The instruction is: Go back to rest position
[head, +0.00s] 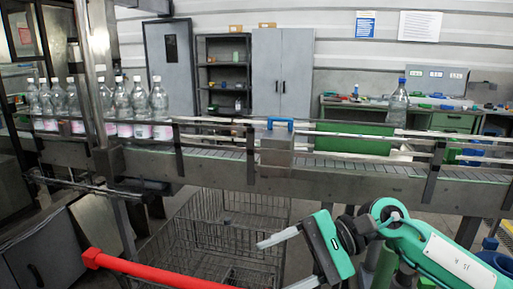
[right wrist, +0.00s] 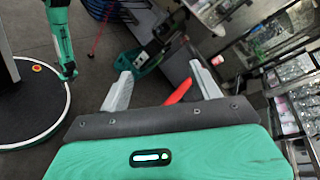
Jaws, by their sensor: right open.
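My right gripper (head: 270,266) reaches in from the lower right of the head view. My left gripper does not show in the head view. A teal arm part of mine (right wrist: 60,38) hangs at the upper left of the right wrist view, and no gripper can be made out on it.
A conveyor (head: 340,180) crosses the head view, with several clear bottles (head: 123,100) at left and one blue-capped bottle (head: 397,105) at right. A blue-handled metal box (head: 276,150) sits on its near side. The cart's red handle (head: 150,268) lies left of my right gripper.

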